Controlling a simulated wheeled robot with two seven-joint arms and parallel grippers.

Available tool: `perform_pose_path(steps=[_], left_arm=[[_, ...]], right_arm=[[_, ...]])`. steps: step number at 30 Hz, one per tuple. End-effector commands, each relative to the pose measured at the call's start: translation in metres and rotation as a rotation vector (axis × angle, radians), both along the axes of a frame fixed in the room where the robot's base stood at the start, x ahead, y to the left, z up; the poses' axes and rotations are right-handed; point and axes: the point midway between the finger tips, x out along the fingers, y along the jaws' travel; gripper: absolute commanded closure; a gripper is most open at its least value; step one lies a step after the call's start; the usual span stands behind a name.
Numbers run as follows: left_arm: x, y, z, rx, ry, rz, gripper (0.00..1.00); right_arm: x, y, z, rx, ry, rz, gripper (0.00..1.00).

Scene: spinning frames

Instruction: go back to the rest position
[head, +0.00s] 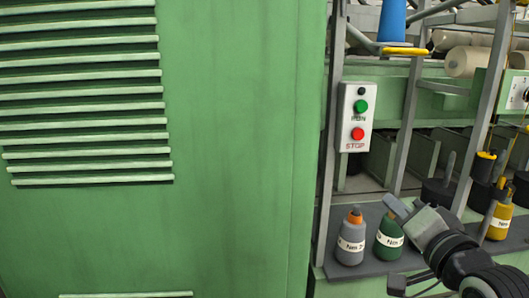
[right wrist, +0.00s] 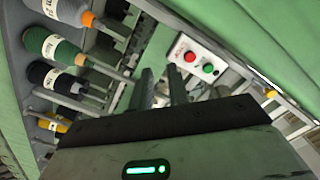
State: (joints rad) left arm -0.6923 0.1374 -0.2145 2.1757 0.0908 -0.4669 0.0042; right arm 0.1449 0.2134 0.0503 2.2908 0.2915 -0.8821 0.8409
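My right gripper (head: 398,208) comes in from the lower right in the head view, its fingers just above the green yarn bobbin (head: 389,238). In the right wrist view its two dark fingers (right wrist: 161,88) stand apart with a gap between them, and I see nothing held. The control box (right wrist: 195,60) with a red and a green button lies beyond the fingertips there. My left gripper is not in view.
A grey bobbin (head: 351,238) and a yellow one (head: 500,220) stand on the dark shelf (head: 375,264). The RUN/STOP box (head: 355,117) hangs on a grey frame post. A large green cabinet (head: 235,150) fills the left. A blue cone (head: 391,20) is above.

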Motion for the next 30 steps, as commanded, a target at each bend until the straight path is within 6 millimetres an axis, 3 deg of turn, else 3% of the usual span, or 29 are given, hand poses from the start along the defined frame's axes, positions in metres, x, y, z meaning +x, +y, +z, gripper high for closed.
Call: perform_pose_path(steps=[1,6,9,12,15,19,30], left_arm=[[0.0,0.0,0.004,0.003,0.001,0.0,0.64],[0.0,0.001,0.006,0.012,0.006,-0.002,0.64],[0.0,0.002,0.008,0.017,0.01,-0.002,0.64],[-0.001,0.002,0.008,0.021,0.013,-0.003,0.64],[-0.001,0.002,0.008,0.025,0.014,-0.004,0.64],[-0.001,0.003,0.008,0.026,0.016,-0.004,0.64],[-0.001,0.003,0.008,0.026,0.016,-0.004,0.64]], right_arm=[[-0.008,0.01,-0.043,-0.084,0.069,0.017,0.83],[-0.056,0.041,-0.16,-0.374,0.219,0.11,0.83],[-0.098,0.06,-0.216,-0.523,0.286,0.188,0.83],[-0.14,0.075,-0.255,-0.64,0.331,0.264,0.83],[-0.173,0.087,-0.279,-0.719,0.356,0.324,0.83],[-0.195,0.095,-0.293,-0.772,0.368,0.368,0.83],[-0.199,0.096,-0.296,-0.783,0.369,0.376,0.83]])
